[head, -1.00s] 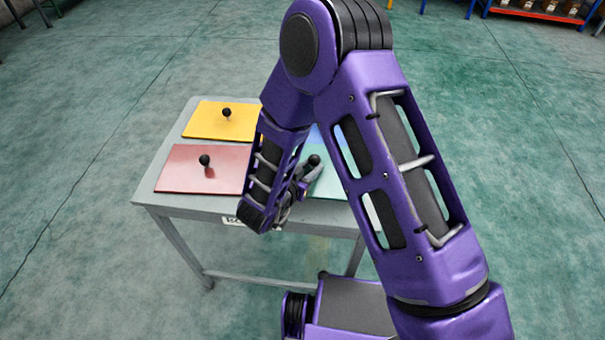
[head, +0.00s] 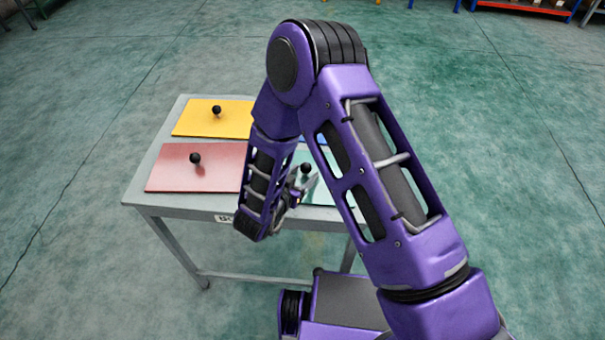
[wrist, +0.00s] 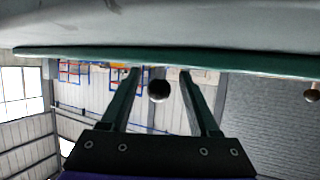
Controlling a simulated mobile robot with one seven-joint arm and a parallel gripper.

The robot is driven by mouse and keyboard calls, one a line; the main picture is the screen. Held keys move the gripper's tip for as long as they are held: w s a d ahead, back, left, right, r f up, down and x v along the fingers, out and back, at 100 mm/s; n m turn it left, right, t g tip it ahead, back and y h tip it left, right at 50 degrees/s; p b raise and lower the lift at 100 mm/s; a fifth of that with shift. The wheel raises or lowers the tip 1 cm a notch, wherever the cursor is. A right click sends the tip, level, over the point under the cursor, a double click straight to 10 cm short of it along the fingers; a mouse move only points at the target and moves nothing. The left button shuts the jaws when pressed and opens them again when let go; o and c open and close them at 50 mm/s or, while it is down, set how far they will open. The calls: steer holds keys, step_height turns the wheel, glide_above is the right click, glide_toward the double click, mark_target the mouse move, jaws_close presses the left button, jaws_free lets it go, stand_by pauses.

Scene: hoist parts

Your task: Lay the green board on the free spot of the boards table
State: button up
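The green board (head: 318,193) lies at the front right of the boards table (head: 165,216), mostly hidden behind my arm in the head view. Its black knob (head: 305,168) stands up just behind my gripper (head: 297,190). In the wrist view the board's green edge (wrist: 170,56) runs across the top, against a grey surface. My gripper (wrist: 160,73) has its two fingers apart, with the black knob (wrist: 158,91) between them and a visible gap on each side.
The red board (head: 185,177) lies at the front left and the yellow board (head: 200,122) at the back left, each with a black knob. A blue board (head: 314,139) shows partly behind my arm at the back right. The floor around the table is clear.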

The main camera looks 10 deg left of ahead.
steer(key=shift+r, duration=0.15)
steer(key=p+v, duration=0.1)
steer(key=v, duration=1.1)
